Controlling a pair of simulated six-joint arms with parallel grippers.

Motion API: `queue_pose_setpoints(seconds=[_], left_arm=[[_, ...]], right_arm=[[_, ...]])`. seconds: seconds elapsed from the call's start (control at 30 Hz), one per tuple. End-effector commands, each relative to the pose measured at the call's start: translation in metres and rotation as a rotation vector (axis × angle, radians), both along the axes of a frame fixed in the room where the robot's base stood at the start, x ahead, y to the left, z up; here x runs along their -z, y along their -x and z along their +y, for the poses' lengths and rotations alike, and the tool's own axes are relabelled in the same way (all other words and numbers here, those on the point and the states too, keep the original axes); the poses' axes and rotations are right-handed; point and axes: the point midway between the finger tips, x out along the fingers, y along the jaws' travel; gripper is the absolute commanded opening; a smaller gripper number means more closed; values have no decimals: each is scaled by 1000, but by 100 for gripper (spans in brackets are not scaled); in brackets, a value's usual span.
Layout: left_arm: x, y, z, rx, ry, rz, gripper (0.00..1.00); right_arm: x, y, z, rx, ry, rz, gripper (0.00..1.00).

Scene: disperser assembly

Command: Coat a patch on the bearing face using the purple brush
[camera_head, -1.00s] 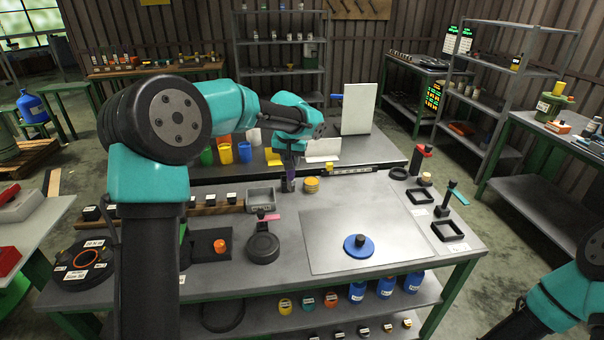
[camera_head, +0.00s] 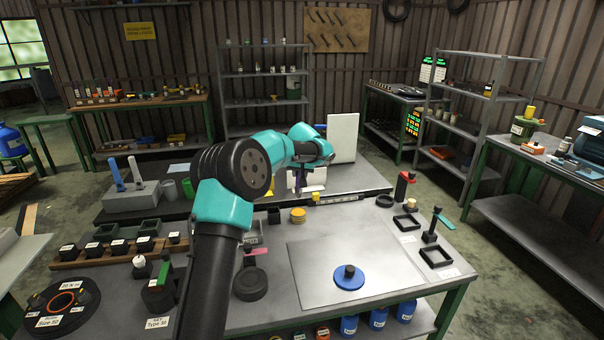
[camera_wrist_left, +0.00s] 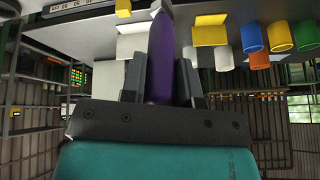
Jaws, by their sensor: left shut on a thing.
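My left gripper (camera_head: 298,186) is shut on the purple brush (camera_wrist_left: 160,60). In the left wrist view the brush stands between the two fingers, its tapered end pointing away from the palm. In the head view only a small purple part of it (camera_head: 297,184) shows beneath the wrist, above the back of the bench; its bristles cannot be made out. A blue disc with a dark knob (camera_head: 348,279) sits on the metal sheet (camera_head: 318,250). I cannot tell which surface is the bearing face. My right gripper is out of view.
A small black holder (camera_head: 274,215) and yellow round stack (camera_head: 298,215) stand below the gripper. A white upright panel (camera_head: 343,138) stands behind it. Black square frames (camera_head: 436,257) lie at the right. A dark ringed disc (camera_head: 62,305) is at the left. Most of the sheet is clear.

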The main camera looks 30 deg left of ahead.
Motion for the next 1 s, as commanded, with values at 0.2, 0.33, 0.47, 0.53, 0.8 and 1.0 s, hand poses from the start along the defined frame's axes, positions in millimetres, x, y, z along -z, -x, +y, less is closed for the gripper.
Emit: queue_pose_setpoints(seconds=[0.2,0.33,0.47,0.53,0.8,1.0], left_arm=[[8,0,0,0,0,1,5],[17,0,0,0,2,1,5],[29,0,-1,1,0,1,5],[36,0,-1,1,1,2,5],[56,0,0,1,1,1,5],[60,0,-1,2,1,0,5]], right_arm=[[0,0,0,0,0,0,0],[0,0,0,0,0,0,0],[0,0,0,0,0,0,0],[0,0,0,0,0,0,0],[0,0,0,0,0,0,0],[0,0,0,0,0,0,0]])
